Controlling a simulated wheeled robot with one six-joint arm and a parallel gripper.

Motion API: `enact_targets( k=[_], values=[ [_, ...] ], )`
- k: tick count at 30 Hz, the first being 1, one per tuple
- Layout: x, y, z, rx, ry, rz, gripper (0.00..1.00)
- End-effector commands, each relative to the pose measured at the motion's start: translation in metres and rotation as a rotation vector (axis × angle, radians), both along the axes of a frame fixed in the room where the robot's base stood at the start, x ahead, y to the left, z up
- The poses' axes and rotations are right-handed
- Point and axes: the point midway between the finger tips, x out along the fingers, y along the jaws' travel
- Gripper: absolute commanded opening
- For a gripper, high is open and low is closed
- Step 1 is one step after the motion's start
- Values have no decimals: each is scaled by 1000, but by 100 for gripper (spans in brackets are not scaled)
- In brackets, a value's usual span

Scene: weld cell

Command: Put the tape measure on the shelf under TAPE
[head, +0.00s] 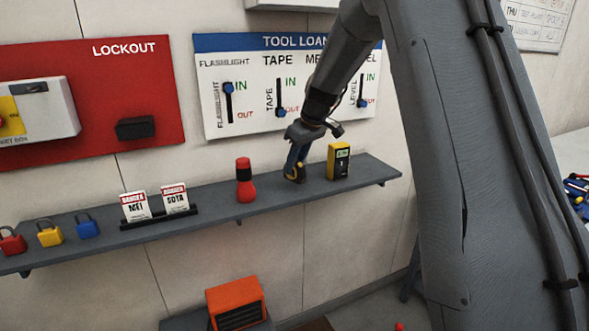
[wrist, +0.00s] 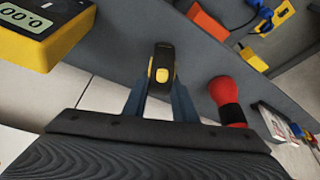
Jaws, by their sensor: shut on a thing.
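The tape measure (head: 294,172) is black and yellow. It is at the shelf, below the TAPE column of the tool loan board (head: 232,110). My gripper (head: 297,160) reaches down from above and is shut on it. In the wrist view the tape measure (wrist: 161,72) sits between the two blue fingertips (wrist: 160,95). It appears at the surface of the grey shelf (head: 215,199); whether it touches the shelf is hard to tell. The fingers hide part of it.
A red flashlight (head: 246,182) stands to the left and a yellow meter (head: 339,161) close to the right. Further left are a sign holder (head: 158,219) and padlocks (head: 50,234). An orange heater-like box (head: 237,303) is below the shelf.

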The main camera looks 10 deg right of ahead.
Motion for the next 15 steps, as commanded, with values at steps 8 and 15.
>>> enact_targets(
  k=[8,15],
  values=[
    [0,3,-25,0,-1,3,0],
    [0,2,-27,0,0,3,0]
  ],
)
